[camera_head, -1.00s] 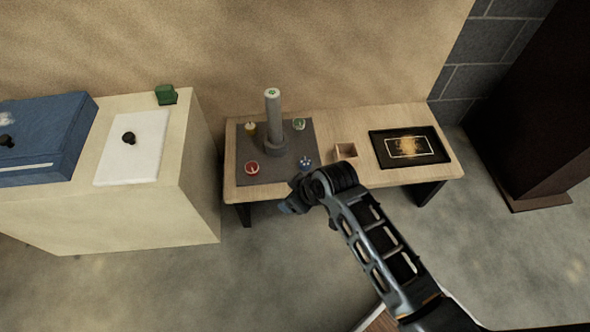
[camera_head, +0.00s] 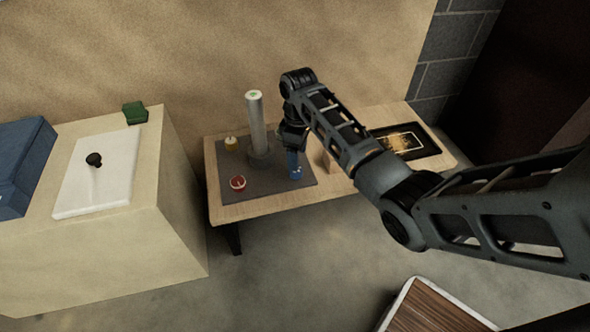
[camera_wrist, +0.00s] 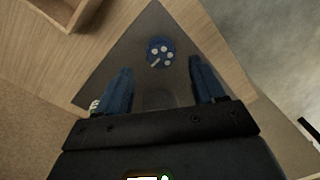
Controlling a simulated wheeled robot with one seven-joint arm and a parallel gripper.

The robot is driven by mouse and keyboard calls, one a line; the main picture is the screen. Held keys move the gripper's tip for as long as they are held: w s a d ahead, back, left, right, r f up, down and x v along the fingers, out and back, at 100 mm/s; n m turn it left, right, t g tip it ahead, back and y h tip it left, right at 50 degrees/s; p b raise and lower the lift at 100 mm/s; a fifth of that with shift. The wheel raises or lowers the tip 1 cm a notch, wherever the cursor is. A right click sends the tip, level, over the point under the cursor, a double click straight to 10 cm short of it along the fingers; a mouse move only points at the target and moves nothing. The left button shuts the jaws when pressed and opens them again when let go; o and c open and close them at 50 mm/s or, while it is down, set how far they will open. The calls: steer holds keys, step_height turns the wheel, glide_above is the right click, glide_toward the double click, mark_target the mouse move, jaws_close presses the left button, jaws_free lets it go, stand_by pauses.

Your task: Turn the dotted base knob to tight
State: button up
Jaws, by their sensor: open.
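The dotted knob is blue with white dots and a white line. It sits on the dark grey base plate (camera_head: 268,190) near its front right corner. In the wrist view the dotted knob (camera_wrist: 160,52) lies centred between and just beyond the two blue fingertips, with clear gaps at both sides. My gripper (camera_head: 293,163) points down over it, and it also shows in the wrist view (camera_wrist: 160,75) with its fingers spread and empty. In the head view the fingers mostly cover the knob.
A grey post (camera_head: 257,125) stands on the plate behind and left of my gripper. A red knob (camera_head: 238,183) and a yellow knob (camera_head: 231,143) are on the plate's left side.

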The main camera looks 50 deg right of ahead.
step_height(320, 180, down, 5)
steer(key=shift+s+a+f+b, duration=0.1)
steer(key=shift+a+f+b, duration=0.1)
steer(key=shift+b, duration=0.85)
steer(key=shift+c, duration=0.4)
steer(key=c, duration=1)
